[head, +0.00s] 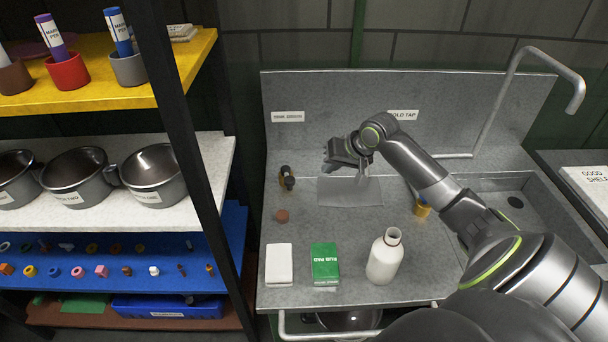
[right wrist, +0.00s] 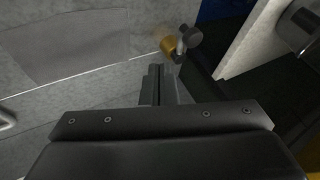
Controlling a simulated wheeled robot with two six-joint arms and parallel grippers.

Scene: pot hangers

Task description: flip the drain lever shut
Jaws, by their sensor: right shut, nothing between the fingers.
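A small brass and dark fitting (head: 287,178), which looks like the drain lever, stands at the left of the grey sink counter. In the right wrist view it shows as a brass cylinder (right wrist: 169,45) with a grey knob-ended arm (right wrist: 189,36). My right gripper (head: 330,164) is shut and empty, above the counter just right of the fitting. In the right wrist view its fingertips (right wrist: 157,70) are close together and appear apart from the fitting, pointing toward it. Which way the lever is turned I cannot tell. My left gripper is not in view.
A white block (head: 279,264), a green pad box (head: 325,264) and a white bottle (head: 385,257) stand along the counter front. A brown disc (head: 282,216) lies behind the block. A dark shelf post (head: 190,140) rises left of the counter. The sink basin (head: 490,195) is at right.

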